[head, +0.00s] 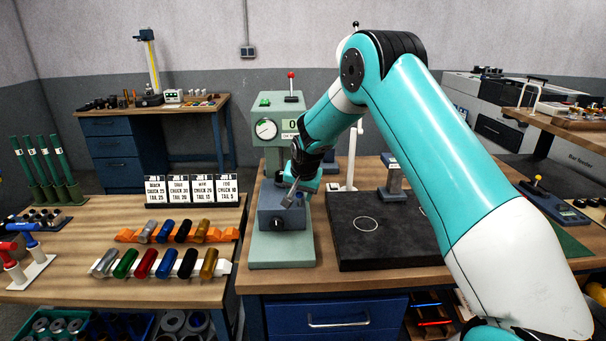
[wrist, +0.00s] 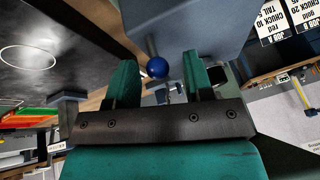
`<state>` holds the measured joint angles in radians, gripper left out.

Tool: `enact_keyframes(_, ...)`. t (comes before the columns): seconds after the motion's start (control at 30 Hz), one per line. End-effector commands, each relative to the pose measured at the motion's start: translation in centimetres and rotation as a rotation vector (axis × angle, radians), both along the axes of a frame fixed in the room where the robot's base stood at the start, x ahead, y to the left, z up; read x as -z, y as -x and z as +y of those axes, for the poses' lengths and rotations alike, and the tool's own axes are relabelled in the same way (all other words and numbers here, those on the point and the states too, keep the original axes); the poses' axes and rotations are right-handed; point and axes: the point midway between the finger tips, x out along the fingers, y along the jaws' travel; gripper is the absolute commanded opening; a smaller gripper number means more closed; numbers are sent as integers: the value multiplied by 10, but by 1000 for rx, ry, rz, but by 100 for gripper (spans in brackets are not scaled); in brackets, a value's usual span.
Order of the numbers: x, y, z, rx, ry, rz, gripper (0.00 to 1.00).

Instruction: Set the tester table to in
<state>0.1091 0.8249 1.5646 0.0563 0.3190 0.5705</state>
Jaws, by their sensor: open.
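The tester (head: 266,253) is a pale green machine with a round dial and a red-knobbed lever on top. Its tester table (head: 268,221) is a blue-grey block low on the front, which also fills the top of the wrist view (wrist: 195,22). A blue ball knob (wrist: 157,68) on a thin rod shows between the fingers in the wrist view. My gripper (wrist: 159,78) is open, with one finger on each side of the knob; contact cannot be told. In the head view my gripper (head: 293,190) is just above the table block and partly hides it.
A black plate (head: 352,254) with a white circle lies right of the tester. Coloured cylinders on racks (head: 122,271) and job cards (head: 190,186) stand on the left bench. My arm covers much of the right bench.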

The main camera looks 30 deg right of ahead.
Motion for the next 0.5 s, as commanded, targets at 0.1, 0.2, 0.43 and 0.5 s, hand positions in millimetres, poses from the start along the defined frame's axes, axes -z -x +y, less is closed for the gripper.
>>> enact_keyframes(0.1,-20,9,2,0,1,-7,47)
enact_keyframes(0.2,-42,20,5,0,1,-7,47)
enact_keyframes(0.43,-96,44,11,-1,1,-9,47)
enact_keyframes(0.5,-110,50,13,-1,1,-7,47)
